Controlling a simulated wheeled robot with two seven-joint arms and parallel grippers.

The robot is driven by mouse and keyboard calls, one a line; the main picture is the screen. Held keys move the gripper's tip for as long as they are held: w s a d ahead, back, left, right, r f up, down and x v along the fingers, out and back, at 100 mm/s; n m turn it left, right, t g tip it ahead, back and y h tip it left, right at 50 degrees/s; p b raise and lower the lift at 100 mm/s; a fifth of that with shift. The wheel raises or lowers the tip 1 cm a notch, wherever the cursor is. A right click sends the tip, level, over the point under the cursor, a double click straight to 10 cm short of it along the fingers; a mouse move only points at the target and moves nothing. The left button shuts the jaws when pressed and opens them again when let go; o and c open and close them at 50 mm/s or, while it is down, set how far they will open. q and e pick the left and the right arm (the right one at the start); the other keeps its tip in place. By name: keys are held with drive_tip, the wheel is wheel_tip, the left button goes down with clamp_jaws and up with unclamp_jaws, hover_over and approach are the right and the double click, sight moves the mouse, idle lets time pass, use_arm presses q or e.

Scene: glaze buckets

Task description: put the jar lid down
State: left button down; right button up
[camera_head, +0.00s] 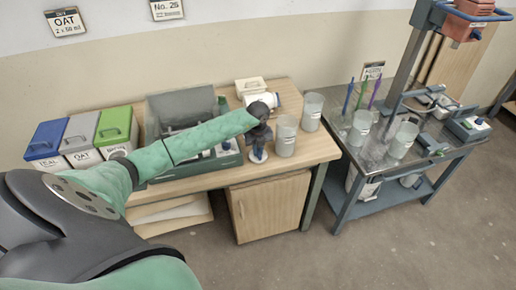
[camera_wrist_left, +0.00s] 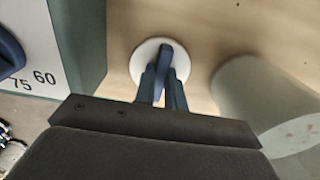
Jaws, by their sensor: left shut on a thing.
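The jar lid (camera_wrist_left: 143,53) is a white disc with a blue upright handle in the left wrist view. My left gripper (camera_wrist_left: 161,85) is shut on that handle. In the head view my left gripper (camera_head: 259,143) points down near the front of the wooden table, and the lid (camera_head: 258,158) shows just below it. The lid is at or just above the tabletop; I cannot tell whether it touches. A pale jar (camera_head: 286,138) stands just right of the gripper, and it also shows in the left wrist view (camera_wrist_left: 265,95). My right gripper is not in view.
A second pale jar (camera_head: 311,112) stands behind. Lidded bins (camera_head: 82,135) stand farther left. A metal table (camera_head: 400,165) to the right holds more jars. Bare wood (camera_head: 320,145) shows right of the near jar.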

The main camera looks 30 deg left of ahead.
use_arm(q)
drive_tip(key=shift+f, duration=0.15)
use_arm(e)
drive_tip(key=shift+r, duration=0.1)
use_arm(q)
drive_tip(key=c, duration=1.5)
unclamp_jaws()
drive_tip(key=shift+o, duration=0.2)
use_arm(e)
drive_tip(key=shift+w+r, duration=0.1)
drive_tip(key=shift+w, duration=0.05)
use_arm(q)
drive_tip(key=shift+r, duration=0.2)
